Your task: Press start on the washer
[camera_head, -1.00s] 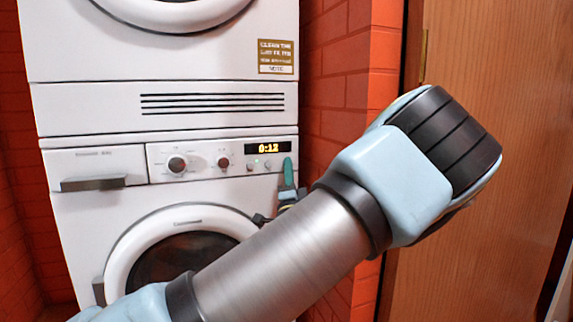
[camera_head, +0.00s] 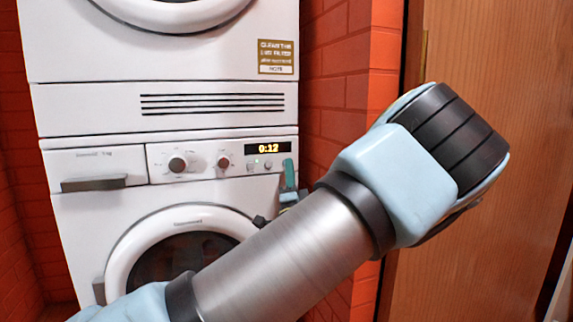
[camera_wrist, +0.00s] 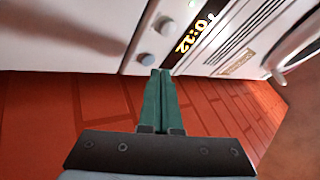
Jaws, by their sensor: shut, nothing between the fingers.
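The white washer (camera_head: 75,215) is the lower machine in the head view. Its control panel has two knobs, a lit display (camera_head: 268,148) reading 0:12, and two round buttons below it. A small green light shows near the buttons. My gripper (camera_head: 288,161) has teal fingers, shut and empty, just right of the right button (camera_head: 267,166). In the wrist view the shut fingertips (camera_wrist: 160,72) are close to the nearer button (camera_wrist: 147,59); I cannot tell whether they touch. The other button (camera_wrist: 167,25) is farther up. My forearm hides part of the washer door.
A second white machine (camera_head: 100,50) is stacked on top of the washer. A red brick wall (camera_head: 340,100) stands close on the right, with a wooden door (camera_head: 480,50) beyond it. The washer's round door (camera_head: 120,255) is shut.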

